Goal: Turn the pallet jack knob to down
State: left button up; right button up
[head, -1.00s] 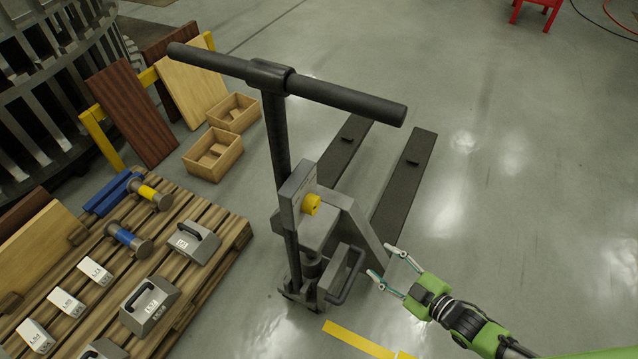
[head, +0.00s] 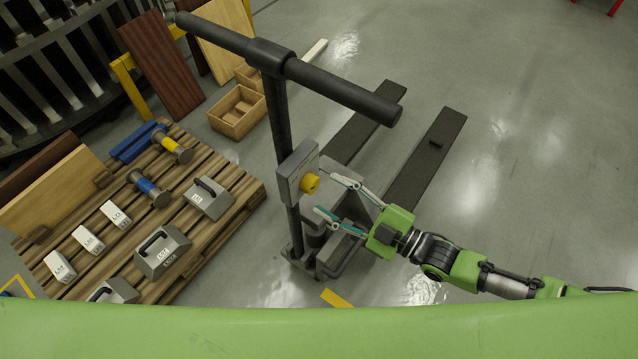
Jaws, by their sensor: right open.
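The pallet jack (head: 279,125) stands upright in the middle of the head view, with a black T-shaped handle and two dark forks on the floor behind. A yellow knob (head: 310,183) sits on the grey box on its column. My right gripper (head: 322,191) is open, coming in from the right. Its fingers point toward the knob; the upper fingertip appears close to it. I cannot tell whether it touches. The lower fingertip is below and right of the knob. My left gripper is not in view.
The floor at right is clear. Yellow tape (head: 336,298) marks the floor near the jack's base.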

aim_at(315, 187)
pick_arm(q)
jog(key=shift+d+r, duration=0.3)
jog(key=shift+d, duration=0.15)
pick_arm(e)
jog(key=shift+x, duration=2.1)
jog(key=c, duration=1.1)
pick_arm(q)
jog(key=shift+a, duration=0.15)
